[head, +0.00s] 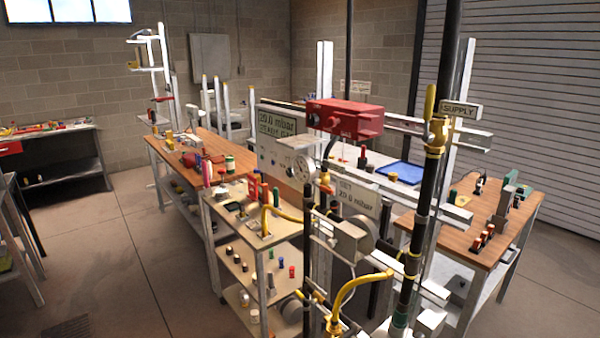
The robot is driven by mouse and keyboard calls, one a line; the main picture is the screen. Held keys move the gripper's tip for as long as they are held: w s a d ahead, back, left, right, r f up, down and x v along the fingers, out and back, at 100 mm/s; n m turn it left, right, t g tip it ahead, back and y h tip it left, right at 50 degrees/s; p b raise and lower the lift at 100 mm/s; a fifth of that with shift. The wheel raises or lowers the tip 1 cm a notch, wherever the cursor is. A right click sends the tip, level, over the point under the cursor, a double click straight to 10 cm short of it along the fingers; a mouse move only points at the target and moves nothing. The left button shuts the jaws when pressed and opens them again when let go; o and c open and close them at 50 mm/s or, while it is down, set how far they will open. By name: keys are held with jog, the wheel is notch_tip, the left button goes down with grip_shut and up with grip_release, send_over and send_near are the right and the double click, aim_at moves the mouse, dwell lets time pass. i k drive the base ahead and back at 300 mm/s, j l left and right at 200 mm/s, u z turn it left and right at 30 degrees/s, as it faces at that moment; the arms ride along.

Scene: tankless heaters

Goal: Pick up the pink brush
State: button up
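A small upright pink item (207,172) shows near the front end of the long wooden workbench, by the back corner of the shelf unit. It may be the pink brush, but it is too small to tell. No other clearly pink thing stands out. My gripper is not in view.
A shelf unit (237,238) with small parts stands in the middle, beside black and yellow pipes (407,270) and a red box (345,117). The wooden workbench (185,146) runs behind it. Another wooden bench (485,245) stands right. The floor (110,240) at left is clear.

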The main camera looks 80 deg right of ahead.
aim_at(204, 164)
jog(key=l+z, duration=0.2)
jog(key=z, duration=0.3)
jog(key=l+z, duration=0.25)
jog(key=z, duration=0.25)
jog(key=i+l+z, duration=0.1)
jog(key=z, duration=0.35)
jog(key=i+l+z, duration=0.1)
jog(key=l+z, duration=0.15)
jog(key=z, duration=0.25)
jog(key=i+j, duration=0.2)
jog(key=i, duration=0.35)
jog(key=i+j+z, duration=0.1)
jog(key=i+j, duration=0.15)
jog(key=i, duration=0.25)
jog(key=i+j, duration=0.25)
jog(key=i, duration=0.25)
jog(key=i+j, duration=0.3)
jog(key=i, duration=0.25)
jog(key=i+j+z, duration=0.1)
jog(key=i+j, duration=0.15)
jog(key=i, duration=0.25)
jog(key=i+j, duration=0.3)
jog(key=i, duration=0.2)
jog(key=i+j+z, duration=0.1)
jog(key=i+j, duration=0.2)
jog(key=i, duration=0.25)
